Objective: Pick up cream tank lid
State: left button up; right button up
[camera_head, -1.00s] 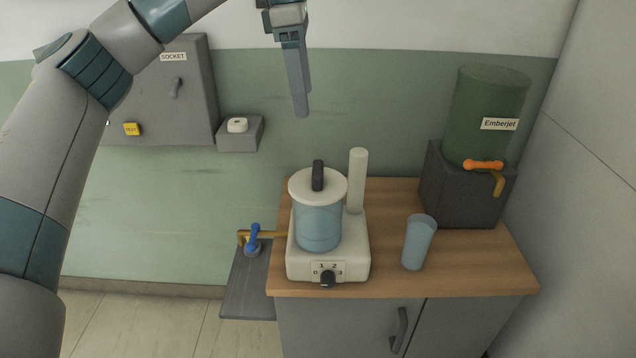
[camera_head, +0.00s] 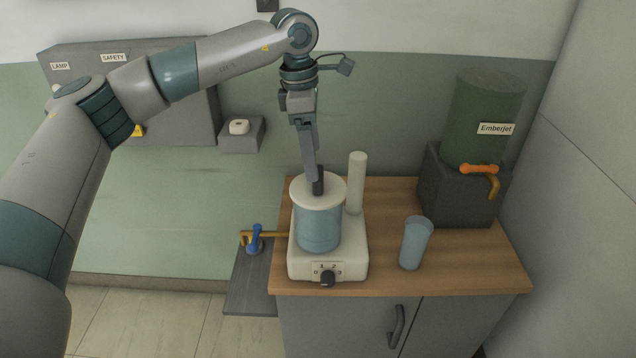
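The cream tank lid (camera_head: 303,194) is a round disc with a dark upright handle (camera_head: 318,182). It sits on the blue translucent tank (camera_head: 318,230) of the cream machine (camera_head: 349,262) on the wooden counter. My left gripper (camera_head: 315,180) points down over the lid, with its fingertips at the handle. The fingers overlap in this view, so I cannot tell whether they are open or closed on the handle. My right gripper is not in view.
A cream post (camera_head: 356,182) rises from the machine, close right of the lid. A blue cup (camera_head: 415,243) and a green Emberjet tank (camera_head: 484,117) with an orange-handled tap stand to the right. A blue-handled tap (camera_head: 256,239) is at the left.

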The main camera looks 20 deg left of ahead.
aim_at(318, 183)
pick_arm(q)
jog(key=shift+f, duration=0.1)
jog(key=shift+d, duration=0.1)
jog(key=shift+s+d+f+p, duration=0.1)
jog(key=shift+d+f+p, duration=0.25)
jog(key=shift+f+p, duration=0.55)
jog(key=shift+d+f+p, duration=0.2)
jog(key=shift+f+p, duration=0.4)
jog(key=shift+f, duration=1.05)
jog(key=shift+d, duration=0.1)
jog(key=c, duration=1.2)
